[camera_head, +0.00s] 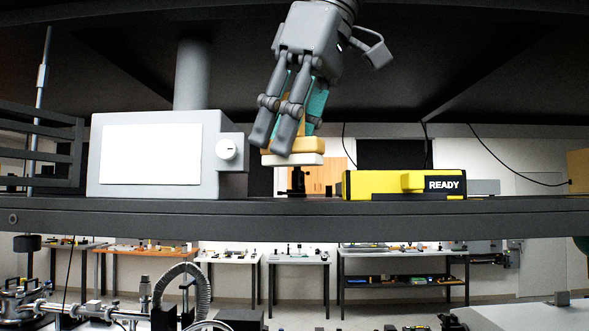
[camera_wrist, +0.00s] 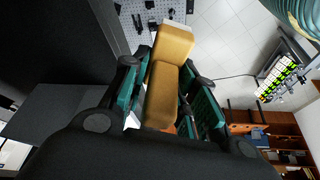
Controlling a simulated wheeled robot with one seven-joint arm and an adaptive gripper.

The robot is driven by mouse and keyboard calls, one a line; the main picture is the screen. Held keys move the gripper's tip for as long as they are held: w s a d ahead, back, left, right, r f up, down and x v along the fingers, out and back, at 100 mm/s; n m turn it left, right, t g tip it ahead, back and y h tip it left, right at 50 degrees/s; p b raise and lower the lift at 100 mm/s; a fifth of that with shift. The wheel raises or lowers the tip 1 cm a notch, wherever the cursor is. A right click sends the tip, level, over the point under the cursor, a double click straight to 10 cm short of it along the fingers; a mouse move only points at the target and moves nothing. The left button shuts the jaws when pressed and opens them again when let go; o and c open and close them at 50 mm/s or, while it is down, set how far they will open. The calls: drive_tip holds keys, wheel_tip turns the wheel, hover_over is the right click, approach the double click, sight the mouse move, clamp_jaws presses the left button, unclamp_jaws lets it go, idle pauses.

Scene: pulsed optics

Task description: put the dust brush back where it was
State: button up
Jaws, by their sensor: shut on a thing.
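The dust brush (camera_head: 287,146) has a tan wooden body and a pale, whitish bristle strip along its underside. My gripper (camera_head: 278,148) is shut on it and holds it above the dark shelf (camera_head: 300,205), between a grey box and a yellow case. The brush hangs over a small black post (camera_head: 297,182) on the shelf; I cannot tell whether they touch. In the wrist view the brush (camera_wrist: 170,62) runs between the green-padded fingers of my gripper (camera_wrist: 172,97), and its far end sticks out past them.
A grey box (camera_head: 218,178) with a white panel and knob stands close left of the brush. A yellow case (camera_head: 380,184) marked READY lies close right. A dark upper panel (camera_head: 400,60) is overhead. A black rack (camera_head: 45,150) stands at the far left.

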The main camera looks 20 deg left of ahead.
drive_tip(key=w+p, duration=0.1)
drive_tip(key=w, duration=0.2)
drive_tip(key=w+a+p, duration=0.1)
drive_tip(key=w, duration=0.3)
drive_tip(key=w+a+p, duration=0.1)
drive_tip(key=w, duration=0.3)
drive_tip(key=shift+w+a+f, duration=0.15)
drive_tip(key=shift+w+f, duration=0.05)
drive_tip(key=shift+w+a+r+p, duration=0.1)
drive_tip(key=shift+w+a+p, duration=0.4)
drive_tip(key=shift+p, duration=0.25)
drive_tip(key=shift+w+a+f, duration=0.1)
drive_tip(key=shift+w+f, duration=0.05)
drive_tip(key=shift+w, duration=0.4)
drive_tip(key=shift+w+a+f, duration=0.1)
drive_tip(key=shift+w+f, duration=0.05)
drive_tip(key=shift+w, duration=0.4)
drive_tip(key=shift+w+p, duration=0.35)
drive_tip(key=shift+p, duration=0.05)
drive_tip(key=shift+s+f+p, duration=0.25)
drive_tip(key=shift+f+p, duration=0.1)
drive_tip(key=shift+f, duration=0.05)
drive_tip(key=shift+w+f+p, duration=0.15)
drive_tip(key=shift+f+p, duration=0.15)
drive_tip(key=shift+f, duration=0.25)
drive_tip(key=shift+w+f+p, duration=0.15)
drive_tip(key=shift+f+p, duration=0.1)
drive_tip(key=shift+f, duration=0.5)
drive_tip(key=shift+s, duration=0.2)
